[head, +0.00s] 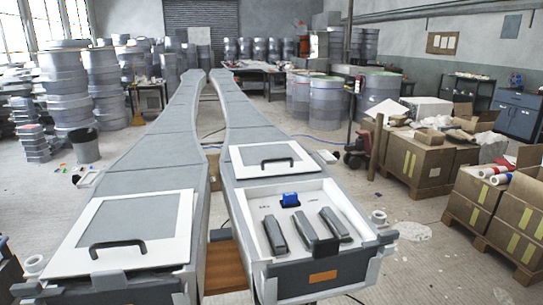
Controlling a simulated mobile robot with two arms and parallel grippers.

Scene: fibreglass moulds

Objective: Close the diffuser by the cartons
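Two long grey bodies run away from me, side by side. The right one, nearer the cartons, has an open white-walled compartment (345,215) at its near end. A white panel with a black handle (277,163) lies behind this opening. A dark block (325,247) sits at the front wall. The left body's near end is covered by a white-framed grey panel (130,225) with a black handle (117,245). I cannot tell which part is called the diffuser. Neither gripper is in view.
Brown cartons (413,165) stand on pallets at the right, with more cartons (480,200) nearer. A narrow gap with a brown surface (224,266) separates the two bodies. A dark bucket (85,146) stands at the left.

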